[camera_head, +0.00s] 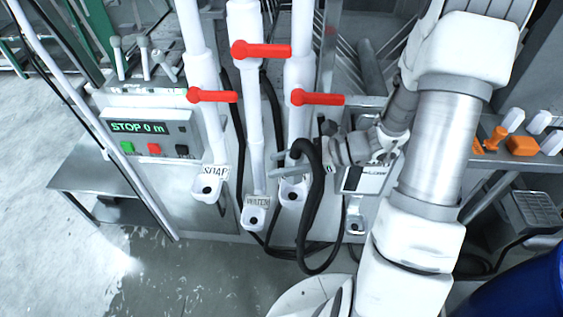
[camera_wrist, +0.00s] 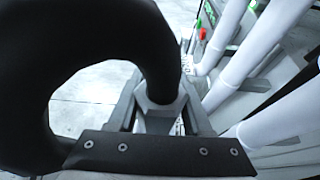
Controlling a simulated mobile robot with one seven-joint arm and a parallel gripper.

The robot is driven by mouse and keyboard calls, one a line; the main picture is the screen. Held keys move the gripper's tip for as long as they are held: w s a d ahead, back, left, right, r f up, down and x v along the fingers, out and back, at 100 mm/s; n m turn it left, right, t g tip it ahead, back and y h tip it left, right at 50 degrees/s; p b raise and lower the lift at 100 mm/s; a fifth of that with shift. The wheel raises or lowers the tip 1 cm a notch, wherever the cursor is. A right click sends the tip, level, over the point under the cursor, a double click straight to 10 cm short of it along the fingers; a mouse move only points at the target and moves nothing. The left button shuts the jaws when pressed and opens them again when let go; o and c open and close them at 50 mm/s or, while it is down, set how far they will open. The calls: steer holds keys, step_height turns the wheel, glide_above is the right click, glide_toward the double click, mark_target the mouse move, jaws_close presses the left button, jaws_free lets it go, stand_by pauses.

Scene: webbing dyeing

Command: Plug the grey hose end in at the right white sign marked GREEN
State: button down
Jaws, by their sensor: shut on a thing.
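My gripper (camera_head: 292,168) is shut on the grey hose end (camera_wrist: 160,112), seen between the fingers in the wrist view. The black hose (camera_head: 312,200) arches up from it and hangs in a loop in the head view. The hose end is held above and beside a white socket (camera_head: 292,193) with a dark hole; I cannot tell whether they touch. Another white socket (camera_head: 355,222) sits lower right, below a white plate (camera_head: 365,179) with small dark lettering. I cannot read GREEN on any sign; my arm and the hose hide part of this area.
A socket marked SOAP (camera_head: 208,188) and one marked WATER (camera_head: 254,217) are to the left. White pipes with red levers (camera_head: 262,50) rise above them. A panel (camera_head: 152,135) reads STOP 0 m. A blue barrel (camera_head: 520,292) stands lower right.

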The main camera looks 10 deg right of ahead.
mark_target(281, 190)
steer(key=shift+f+b, duration=2.85)
steer(key=shift+f, duration=0.7)
steer(key=shift+c, duration=1.3)
jaws_free()
steer(key=v, duration=1.7)
steer(key=shift+r+p, duration=0.2)
steer(key=shift+p, duration=0.2)
